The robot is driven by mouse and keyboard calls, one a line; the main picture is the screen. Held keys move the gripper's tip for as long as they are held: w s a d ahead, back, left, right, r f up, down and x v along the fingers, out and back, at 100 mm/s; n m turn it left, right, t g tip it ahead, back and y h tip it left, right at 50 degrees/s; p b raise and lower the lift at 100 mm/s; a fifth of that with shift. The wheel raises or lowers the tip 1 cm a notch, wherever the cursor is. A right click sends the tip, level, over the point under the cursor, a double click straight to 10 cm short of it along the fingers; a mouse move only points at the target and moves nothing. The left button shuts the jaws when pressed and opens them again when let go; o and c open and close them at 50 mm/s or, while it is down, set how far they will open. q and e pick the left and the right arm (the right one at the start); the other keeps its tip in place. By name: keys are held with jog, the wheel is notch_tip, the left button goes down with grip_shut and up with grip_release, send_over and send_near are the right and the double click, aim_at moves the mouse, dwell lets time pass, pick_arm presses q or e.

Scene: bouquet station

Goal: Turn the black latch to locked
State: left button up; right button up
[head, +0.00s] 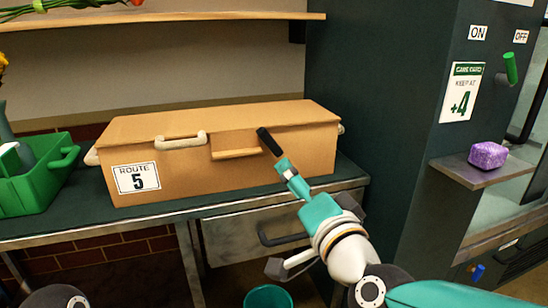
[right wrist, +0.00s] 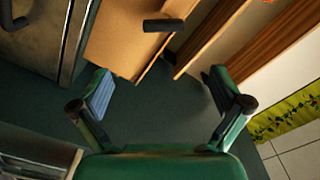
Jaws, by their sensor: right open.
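The black latch (head: 268,141) is a short dark bar at the front of the tan box (head: 215,185), right of its small ledge. In the head view it slants, upper end to the left. In the right wrist view the latch (right wrist: 164,25) lies almost level at the top, apart from both fingers. My right gripper (head: 287,170) is just below and right of the latch, pointing at it. In the wrist view the right gripper (right wrist: 160,90) is open, fingers wide apart with nothing between them. My left gripper is not in view.
A pale handle (head: 181,140) and a "Route 5" label (head: 137,178) are on the box front. A green crate (head: 35,185) stands at left. A dark cabinet with a green lever (head: 510,68) and a shelf bearing a purple block (head: 487,155) is at right. A drawer handle (head: 283,238) sticks out below.

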aim_at(273, 145)
jog(key=x, duration=1.6)
jog(key=shift+w+r, duration=0.2)
jog(key=shift+w, duration=0.1)
jog(key=shift+c, duration=0.3)
jog(key=c, duration=0.8)
jog(key=shift+d, duration=0.1)
jog(key=shift+c, duration=0.7)
